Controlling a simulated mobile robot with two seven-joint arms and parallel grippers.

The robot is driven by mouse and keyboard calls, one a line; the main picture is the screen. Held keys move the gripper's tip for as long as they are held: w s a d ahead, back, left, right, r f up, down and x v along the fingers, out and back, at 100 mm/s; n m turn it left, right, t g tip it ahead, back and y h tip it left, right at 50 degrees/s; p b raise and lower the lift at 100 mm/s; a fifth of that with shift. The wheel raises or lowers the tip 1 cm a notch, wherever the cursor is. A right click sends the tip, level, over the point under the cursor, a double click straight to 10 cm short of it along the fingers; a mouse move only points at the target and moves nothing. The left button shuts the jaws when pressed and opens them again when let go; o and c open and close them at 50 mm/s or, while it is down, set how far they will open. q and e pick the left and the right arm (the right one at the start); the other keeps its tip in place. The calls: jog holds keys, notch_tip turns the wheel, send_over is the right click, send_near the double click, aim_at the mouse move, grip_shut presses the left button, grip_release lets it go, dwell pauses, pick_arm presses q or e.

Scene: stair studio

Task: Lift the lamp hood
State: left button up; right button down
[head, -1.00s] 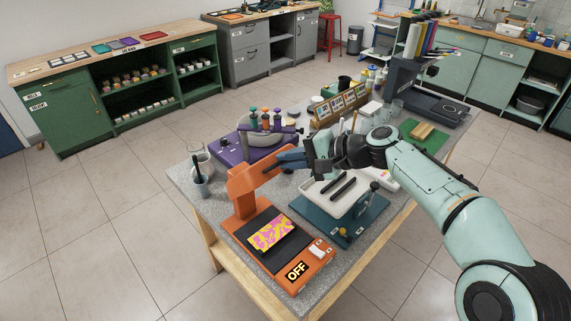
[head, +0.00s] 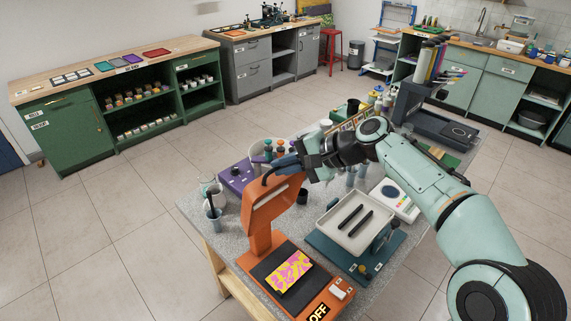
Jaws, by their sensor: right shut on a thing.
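The orange lamp hood (head: 270,205) is tilted up on its post, with its pale slotted underside showing. It belongs to the orange lamp unit (head: 312,305), whose black bed holds a pink and yellow patterned card (head: 289,273). An "OFF" label is on the front. My right gripper (head: 277,169) is at the upper edge of the hood and shut on it, at what looks like a dark handle. The fingers partly hide the exact grip. My left gripper is not in view.
A teal stand with a white tray (head: 336,235) holding two black bars stands right of the lamp. A white scale (head: 392,201) is beyond it. A cup (head: 213,225) stands at the left edge, and a purple device (head: 232,180) behind. The floor left of the table is clear.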

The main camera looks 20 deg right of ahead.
jog(key=shift+s+r, duration=0.1)
jog(key=shift+r, duration=0.05)
jog(key=c, duration=1.2)
grip_release()
jog(key=v, duration=1.3)
jog(key=shift+s+d+r, duration=0.1)
jog(key=shift+s+r, duration=0.05)
